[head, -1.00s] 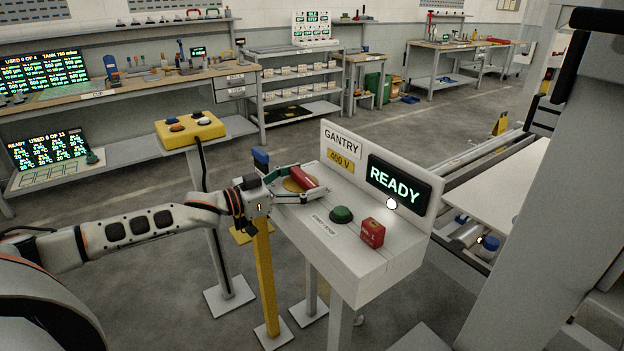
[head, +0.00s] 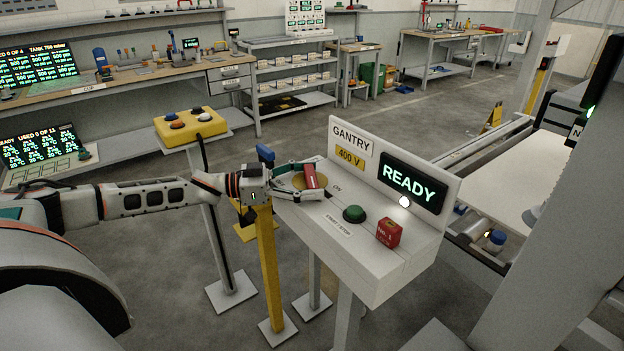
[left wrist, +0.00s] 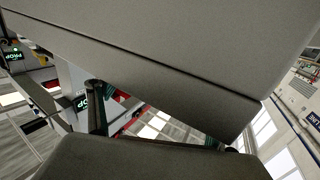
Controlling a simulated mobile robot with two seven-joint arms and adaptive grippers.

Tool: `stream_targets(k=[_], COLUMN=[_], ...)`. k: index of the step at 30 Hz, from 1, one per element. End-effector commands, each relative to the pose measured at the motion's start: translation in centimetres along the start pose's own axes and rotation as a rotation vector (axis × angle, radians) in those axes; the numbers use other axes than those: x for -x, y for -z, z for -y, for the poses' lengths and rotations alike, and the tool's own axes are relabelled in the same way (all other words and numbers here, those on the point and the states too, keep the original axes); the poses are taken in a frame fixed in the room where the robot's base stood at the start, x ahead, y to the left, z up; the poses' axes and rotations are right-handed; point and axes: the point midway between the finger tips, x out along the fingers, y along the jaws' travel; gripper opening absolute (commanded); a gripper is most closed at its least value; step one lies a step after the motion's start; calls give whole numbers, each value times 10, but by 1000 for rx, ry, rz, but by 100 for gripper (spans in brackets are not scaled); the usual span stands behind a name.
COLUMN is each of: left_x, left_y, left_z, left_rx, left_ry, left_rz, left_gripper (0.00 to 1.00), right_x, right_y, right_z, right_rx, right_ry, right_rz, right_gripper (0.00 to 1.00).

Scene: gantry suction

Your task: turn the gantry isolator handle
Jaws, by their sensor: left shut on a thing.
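The red isolator handle (head: 311,176) sits on a yellow disc on top of the white gantry console (head: 338,262), at its left end. An "ON" label shows just right of it. My left gripper (head: 312,182) comes in from the left and is shut on the handle, its fingers low over the console top. Part of the handle and disc is hidden by the fingers. The left wrist view is mostly filled by large grey surfaces very close to the camera; the handle cannot be made out there. My right gripper is not in view.
The console carries a green start/stop button (head: 354,214), a red "No. 1" block (head: 389,233) and a lit READY display (head: 413,183). A yellow post (head: 268,275) stands below my left gripper. A yellow button box (head: 190,125) is behind left. Open floor lies behind the console.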

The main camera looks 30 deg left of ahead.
Motion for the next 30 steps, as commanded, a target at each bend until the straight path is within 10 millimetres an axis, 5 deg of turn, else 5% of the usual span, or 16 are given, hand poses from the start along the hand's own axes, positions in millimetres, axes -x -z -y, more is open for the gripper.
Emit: stream_targets(k=[18, 19, 20, 30], left_x=[1, 1, 1, 1], left_y=[1, 1, 1, 0], left_z=[1, 1, 1, 0], left_rx=[0, 0, 0, 0], left_ry=[-37, -37, -37, -37], left_rz=[-1, -1, -1, -1], left_gripper=[40, 84, 91, 96], right_x=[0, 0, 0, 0], right_y=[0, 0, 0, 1], right_z=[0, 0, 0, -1], right_rx=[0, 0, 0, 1], right_ry=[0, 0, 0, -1], right_rz=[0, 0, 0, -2], right_gripper=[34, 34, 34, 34])
